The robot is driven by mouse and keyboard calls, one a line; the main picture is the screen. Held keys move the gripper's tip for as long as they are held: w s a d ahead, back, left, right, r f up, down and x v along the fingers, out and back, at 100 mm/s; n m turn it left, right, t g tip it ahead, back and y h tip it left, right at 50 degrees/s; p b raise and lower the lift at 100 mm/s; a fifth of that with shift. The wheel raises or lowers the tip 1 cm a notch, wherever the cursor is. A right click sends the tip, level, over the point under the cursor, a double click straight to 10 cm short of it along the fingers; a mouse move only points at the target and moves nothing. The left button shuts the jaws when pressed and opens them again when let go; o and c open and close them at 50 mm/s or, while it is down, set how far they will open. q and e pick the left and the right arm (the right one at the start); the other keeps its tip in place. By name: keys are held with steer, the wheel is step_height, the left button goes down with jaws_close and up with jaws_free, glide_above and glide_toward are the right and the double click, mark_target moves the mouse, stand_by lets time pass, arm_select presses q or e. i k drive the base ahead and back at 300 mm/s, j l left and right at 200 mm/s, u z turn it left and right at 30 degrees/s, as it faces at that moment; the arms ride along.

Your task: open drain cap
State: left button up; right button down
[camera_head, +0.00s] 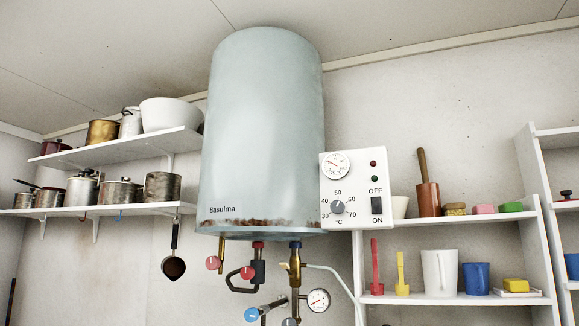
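A pale blue-grey water heater (265,130) marked "Basulma" hangs on the wall, with rust along its lower rim. Under it are brass and dark fittings with a red round handle (213,262), a second red round part (247,272) and a blue round part (251,314) on a metal pipe end. A grey round part (289,322) is cut by the bottom edge of the picture. I cannot tell which of these, if any, is the drain cap. Neither of my grippers shows in the head view.
A control box (354,188) with gauge, dial and switch sits right of the heater. A pressure gauge (318,300) hangs below. Left shelves (130,148) hold pots, and a ladle (174,266) hangs beneath. Right shelves (450,299) hold cups and sponges. The trough is out of view.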

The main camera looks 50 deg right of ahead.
mark_target(212, 262)
steer(key=z, duration=1.45)
steer(key=i+j+z, duration=0.2)
steer(key=z, duration=0.3)
steer(key=i+j+z, duration=0.15)
steer(key=j+z, duration=0.15)
steer(key=z, duration=0.2)
